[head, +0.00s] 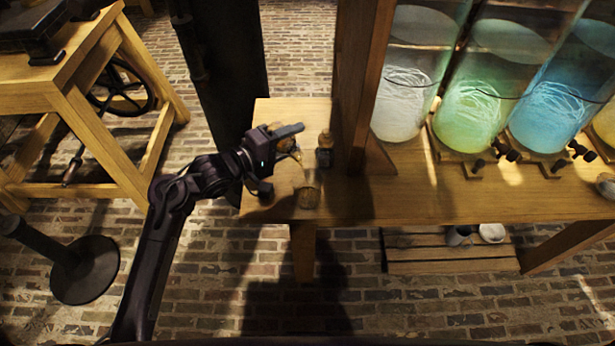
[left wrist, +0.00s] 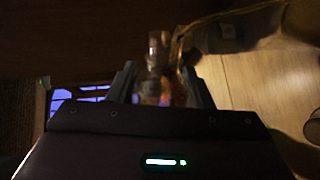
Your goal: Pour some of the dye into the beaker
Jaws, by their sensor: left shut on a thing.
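My left gripper (head: 283,142) is over the left end of the wooden bench, shut on a small glass bottle. In the left wrist view the glass bottle (left wrist: 154,72) shows between the fingers, with a reddish-amber tint low down. In the head view the gripper mostly hides it. My right gripper is not in view.
A small dark bottle (head: 324,150) stands right of the gripper beside a wooden post (head: 356,80). Large jars of white (head: 402,104), green (head: 467,115) and blue (head: 546,115) liquid stand on the bench (head: 400,200) to the right. A dark pillar stands behind.

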